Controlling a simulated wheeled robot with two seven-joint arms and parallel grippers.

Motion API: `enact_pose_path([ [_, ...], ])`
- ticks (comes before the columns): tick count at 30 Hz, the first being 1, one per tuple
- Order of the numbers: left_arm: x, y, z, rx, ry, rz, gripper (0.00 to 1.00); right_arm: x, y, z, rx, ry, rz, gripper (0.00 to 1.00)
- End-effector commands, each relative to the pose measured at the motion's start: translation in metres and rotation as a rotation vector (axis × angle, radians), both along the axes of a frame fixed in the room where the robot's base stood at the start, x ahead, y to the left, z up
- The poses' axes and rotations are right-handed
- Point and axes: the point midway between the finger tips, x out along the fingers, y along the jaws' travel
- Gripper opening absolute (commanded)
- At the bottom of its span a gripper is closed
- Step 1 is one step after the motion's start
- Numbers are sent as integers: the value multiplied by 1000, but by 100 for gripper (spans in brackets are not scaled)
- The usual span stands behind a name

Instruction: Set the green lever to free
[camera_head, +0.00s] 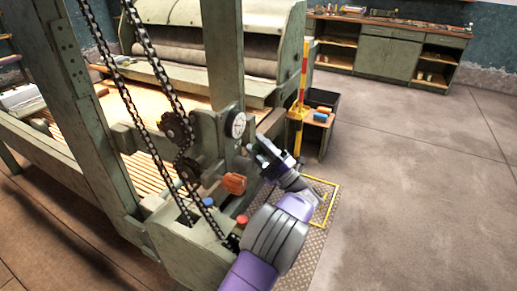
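A grey-green bar (270,122) shows just behind the fingers. I cannot tell whether it is the green lever, and no marking for free is readable. An orange-brown knob (234,183) is below and left of the gripper. My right gripper is not in view.
Blue (208,202) and red (242,219) buttons sit on the lower housing. A yellow and red post (303,75) stands behind the gripper. The floor at right is clear.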

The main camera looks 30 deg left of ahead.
Motion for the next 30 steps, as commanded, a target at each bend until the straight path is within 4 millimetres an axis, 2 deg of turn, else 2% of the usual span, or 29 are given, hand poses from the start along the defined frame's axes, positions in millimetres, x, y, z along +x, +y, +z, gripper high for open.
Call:
enact_pose_path([
  [1, 0, 0, 1, 0, -1, 0, 54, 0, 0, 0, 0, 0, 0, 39],
  [3, 0, 0, 0, -1, 0, 0, 63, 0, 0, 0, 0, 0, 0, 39],
  [13, -1, -4, -3, -3, 3, 0, 63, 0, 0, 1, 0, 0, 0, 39],
  [24, -9, -51, -33, -2, 3, -2, 63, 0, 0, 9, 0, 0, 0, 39],
  [30, -12, -63, -41, -2, 1, -1, 63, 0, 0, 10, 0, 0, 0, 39],
])
